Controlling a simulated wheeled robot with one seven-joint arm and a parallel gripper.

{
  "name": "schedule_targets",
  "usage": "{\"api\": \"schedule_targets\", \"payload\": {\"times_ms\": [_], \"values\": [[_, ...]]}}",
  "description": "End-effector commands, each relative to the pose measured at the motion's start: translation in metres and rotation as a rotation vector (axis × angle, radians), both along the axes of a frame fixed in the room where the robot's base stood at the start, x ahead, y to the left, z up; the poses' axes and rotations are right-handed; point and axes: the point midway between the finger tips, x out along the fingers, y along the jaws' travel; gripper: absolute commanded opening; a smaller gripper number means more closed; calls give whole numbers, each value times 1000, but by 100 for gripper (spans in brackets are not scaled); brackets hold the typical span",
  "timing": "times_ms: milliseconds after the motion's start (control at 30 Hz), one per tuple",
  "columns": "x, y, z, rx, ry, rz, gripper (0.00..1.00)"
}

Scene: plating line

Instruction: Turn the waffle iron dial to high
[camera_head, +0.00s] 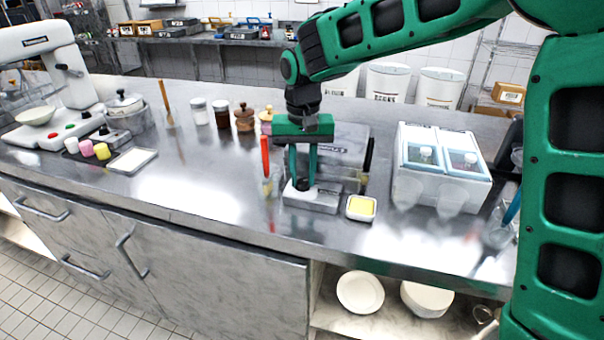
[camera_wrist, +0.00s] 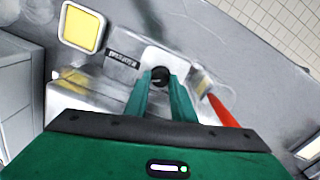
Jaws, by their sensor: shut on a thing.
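The waffle iron (camera_head: 339,141) stands on the steel counter, with its grey body partly behind my gripper. Its front base carries a white plate with a small black dial, and the dial (camera_wrist: 160,77) shows in the wrist view between my fingertips. My gripper (camera_head: 302,186) points down at this front base and its fingers are shut on the dial. The wrist view also shows my gripper (camera_wrist: 161,75) around the dial. A dark label (camera_wrist: 122,62) lies beside the white plate. The dial's setting marks are too small to read.
A glass with a red-handled tool (camera_head: 266,160) stands just left of my gripper. A small yellow-filled dish (camera_head: 361,208) sits close on the right. A white two-bay dispenser (camera_head: 441,165) stands farther right. Several jars (camera_head: 222,114) stand behind left.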

Motion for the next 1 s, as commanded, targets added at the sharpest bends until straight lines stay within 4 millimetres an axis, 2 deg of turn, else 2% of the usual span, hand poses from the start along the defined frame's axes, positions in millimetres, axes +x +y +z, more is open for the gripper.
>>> {"api": "schedule_targets", "payload": {"times_ms": [667, 700, 733, 1000], "values": [[2, -1, 0, 2, -5, -59, 0], [2, -1, 0, 2, -4, -59, 32], [2, -1, 0, 2, -4, -59, 39], [0, 0, 0, 1, -1, -56, 41]]}}
